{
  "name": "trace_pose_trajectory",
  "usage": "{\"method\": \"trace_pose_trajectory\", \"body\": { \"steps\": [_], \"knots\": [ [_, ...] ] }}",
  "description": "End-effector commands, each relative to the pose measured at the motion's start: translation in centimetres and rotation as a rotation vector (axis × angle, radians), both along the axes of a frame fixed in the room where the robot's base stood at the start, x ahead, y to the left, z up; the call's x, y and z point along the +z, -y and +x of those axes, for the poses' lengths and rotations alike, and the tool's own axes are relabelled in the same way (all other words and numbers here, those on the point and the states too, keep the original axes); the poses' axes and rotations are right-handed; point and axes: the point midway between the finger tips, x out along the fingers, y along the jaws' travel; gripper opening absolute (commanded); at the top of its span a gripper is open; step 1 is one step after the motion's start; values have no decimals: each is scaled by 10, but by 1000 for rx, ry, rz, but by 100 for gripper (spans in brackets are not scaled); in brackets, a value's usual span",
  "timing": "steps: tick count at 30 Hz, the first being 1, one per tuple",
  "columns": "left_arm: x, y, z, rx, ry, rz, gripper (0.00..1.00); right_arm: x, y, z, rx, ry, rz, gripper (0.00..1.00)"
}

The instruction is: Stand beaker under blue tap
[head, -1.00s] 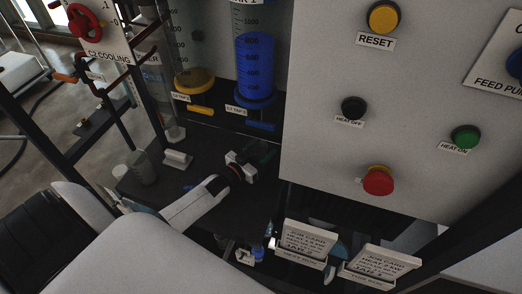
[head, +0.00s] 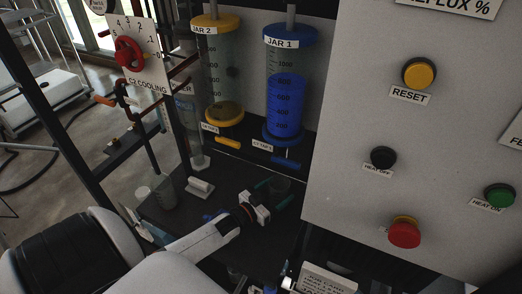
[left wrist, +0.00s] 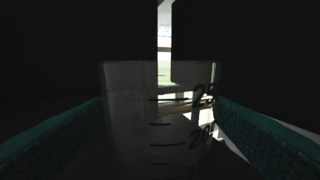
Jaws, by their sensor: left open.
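My left gripper (head: 274,193) has green finger pads and is open at the dark shelf, just below and in front of the blue tap (head: 286,163). The beaker (left wrist: 160,120), clear with dark graduation marks, is between the two pads in the left wrist view, with visible gaps beside it. In the head view it is only a faint shape at the fingers, and its base is hard to make out. The blue tap is under Jar 1 (head: 286,95), which holds blue liquid. My right gripper is not in view.
A yellow tap (head: 228,143) sits under Jar 2 (head: 217,75). A grey cup (head: 165,193), a small white cup (head: 142,193) and a white block (head: 200,188) are on the shelf's left. The button panel (head: 345,130) closes off the right side.

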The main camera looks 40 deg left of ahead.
Motion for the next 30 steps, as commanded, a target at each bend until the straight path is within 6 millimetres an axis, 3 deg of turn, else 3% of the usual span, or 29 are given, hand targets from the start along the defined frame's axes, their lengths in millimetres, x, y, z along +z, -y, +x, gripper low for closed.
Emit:
{"method": "trace_pose_trajectory", "body": {
  "steps": [6,12,18,30],
  "knots": [
    [-1,-8,-50,0,-3,-1,77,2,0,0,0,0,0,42],
    [0,-12,-79,0,-1,-1,77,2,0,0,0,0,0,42],
    [1,-14,-88,0,1,0,77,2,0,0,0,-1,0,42],
    [0,-14,-87,0,1,0,77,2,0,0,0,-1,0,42]
  ]
}}
